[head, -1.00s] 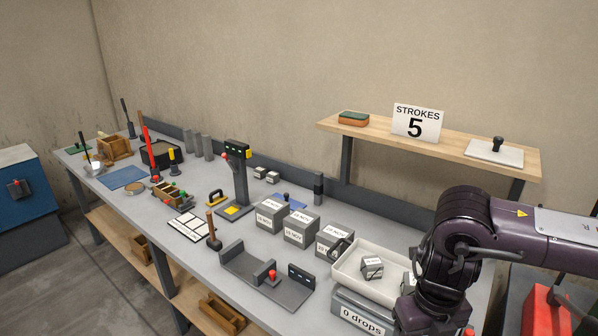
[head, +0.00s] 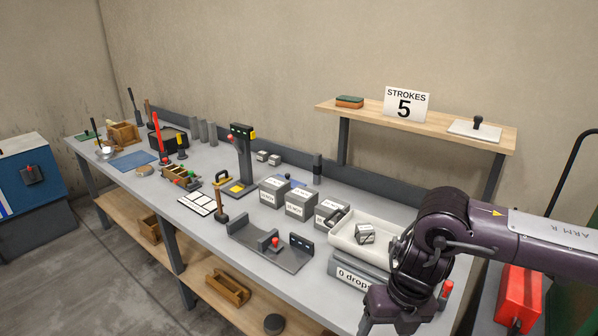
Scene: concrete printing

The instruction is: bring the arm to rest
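My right arm comes in from the right edge, in front of the bench's right end. Its dark purple wrist hangs over the front right corner, beside the white tray (head: 343,240) that holds a small labelled cube (head: 365,234). The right gripper's fingers do not show; they are below the picture or hidden by the wrist. My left arm and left gripper are not in view.
The grey bench (head: 265,232) carries several labelled cubes, a press-like stand (head: 243,160), a mallet (head: 221,205) and a grey fixture (head: 270,250). A wooden shelf (head: 420,123) holds the STROKES 5 sign (head: 407,104). A red box (head: 519,298) stands at the right. Floor lies open at left.

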